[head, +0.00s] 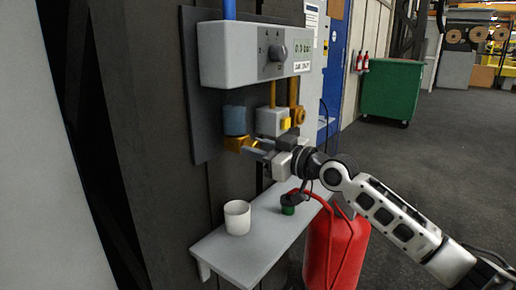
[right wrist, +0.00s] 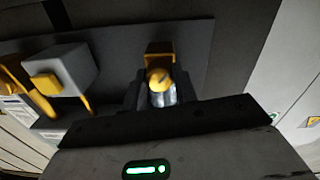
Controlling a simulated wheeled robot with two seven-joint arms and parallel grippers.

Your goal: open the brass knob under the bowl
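The blue-grey filter bowl (head: 236,120) hangs below the left part of the grey wall unit. The brass knob (head: 240,143) sits right under the bowl. My right gripper (head: 256,149) reaches in from the right, with its fingertips at the knob. In the right wrist view the brass knob (right wrist: 159,78) lies between the two dark fingers of the right gripper (right wrist: 160,92), with a pale, shiny part just in front of it. Whether the fingers press on the knob is too dark to tell. My left gripper is in neither view.
A grey box with a dial (head: 250,54) reads about 0.0 bar above. A grey valve block (head: 272,121) with yellow parts is right of the bowl. A white cup (head: 237,217) stands on the shelf (head: 240,255) below. A red extinguisher (head: 335,250) stands beside the shelf.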

